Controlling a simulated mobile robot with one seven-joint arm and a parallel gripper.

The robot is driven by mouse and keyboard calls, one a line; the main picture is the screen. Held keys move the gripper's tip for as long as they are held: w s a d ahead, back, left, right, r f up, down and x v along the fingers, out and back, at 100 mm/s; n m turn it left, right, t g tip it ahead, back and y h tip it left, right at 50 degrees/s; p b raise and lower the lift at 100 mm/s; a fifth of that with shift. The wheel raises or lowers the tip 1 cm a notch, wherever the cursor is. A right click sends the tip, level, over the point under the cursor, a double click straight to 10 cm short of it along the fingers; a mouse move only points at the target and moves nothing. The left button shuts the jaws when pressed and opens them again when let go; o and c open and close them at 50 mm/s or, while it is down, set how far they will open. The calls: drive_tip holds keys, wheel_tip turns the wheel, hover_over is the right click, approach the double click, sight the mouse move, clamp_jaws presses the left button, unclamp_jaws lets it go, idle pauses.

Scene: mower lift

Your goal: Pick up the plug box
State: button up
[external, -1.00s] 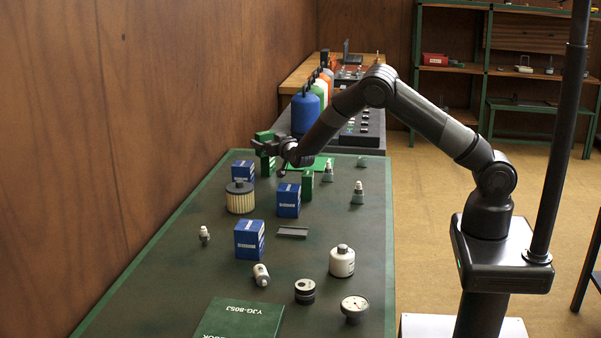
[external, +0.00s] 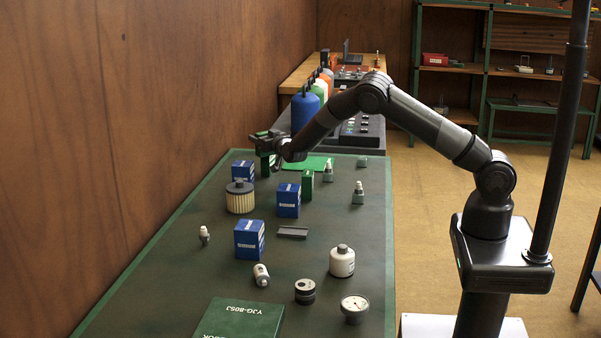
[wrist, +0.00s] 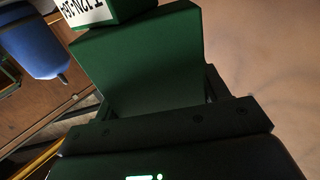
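The plug box seems to be the green box (wrist: 145,65) filling the middle of the wrist view. I cannot read its name. In the external view a green box (external: 266,166) stands at the table's far left, partly hidden by my gripper. My gripper (external: 262,143) is low over that spot, its fingers pointing left. In the wrist view the fingers (wrist: 160,98) stand either side of the green box, with a thin gap at the right one. They look open around it. A second green piece with a white label (wrist: 88,10) shows at the top.
Blue boxes (external: 288,200), a pleated filter (external: 240,198) and a small green box (external: 307,184) stand nearby. A blue bottle (external: 305,112) is behind; it also shows in the wrist view (wrist: 30,42). The wooden wall (external: 180,110) is close on the left.

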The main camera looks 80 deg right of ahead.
drive_tip(key=c, duration=0.7)
drive_tip(key=shift+r, duration=0.6)
drive_tip(key=s+d+r, duration=0.7)
drive_tip(key=s+r, duration=0.2)
drive_tip(key=r, duration=0.1)
drive_tip(key=shift+w+a+f, duration=1.15)
drive_tip(key=shift+w+f, duration=0.35)
drive_tip(key=shift+f, duration=0.3)
drive_tip(key=shift+w+a+f, duration=1.15)
drive_tip(key=shift+w+f, duration=0.35)
drive_tip(key=shift+f, duration=0.35)
drive_tip(key=shift+w+a+f, duration=1.15)
drive_tip(key=shift+w+f, duration=0.35)
drive_tip(key=shift+f, duration=0.3)
